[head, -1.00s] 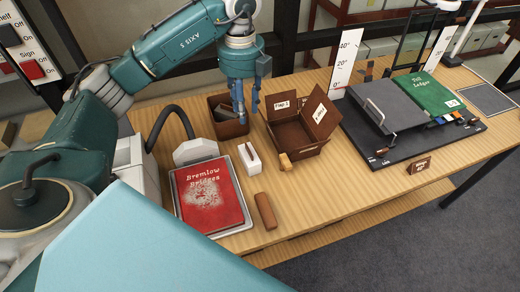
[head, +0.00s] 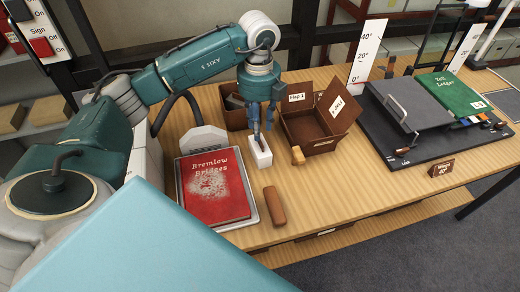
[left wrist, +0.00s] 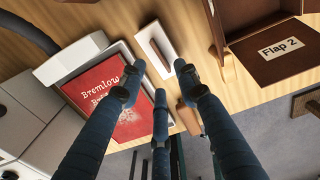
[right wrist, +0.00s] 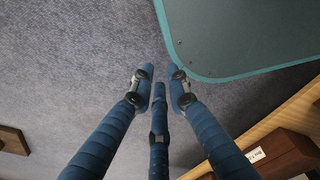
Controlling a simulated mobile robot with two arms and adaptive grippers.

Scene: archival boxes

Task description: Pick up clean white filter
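In the left wrist view the filter (left wrist: 157,48) lies just beyond my fingertips. My left gripper (head: 262,128) points down right over the filter, its fingers apart and overlapping its top edge in the head view. I cannot tell whether they touch it. In the left wrist view the left gripper (left wrist: 160,78) is open with nothing between its fingers. My right gripper (right wrist: 160,76) is open and empty over grey carpet, outside the head view.
A red book (head: 214,188) lies in a grey tray at left. A brown roll (head: 275,206) lies in front of the filter. A brown bin (head: 232,112) and an open flapped box (head: 309,130) stand behind. A black board (head: 432,145) with a green ledger (head: 452,95) is at right.

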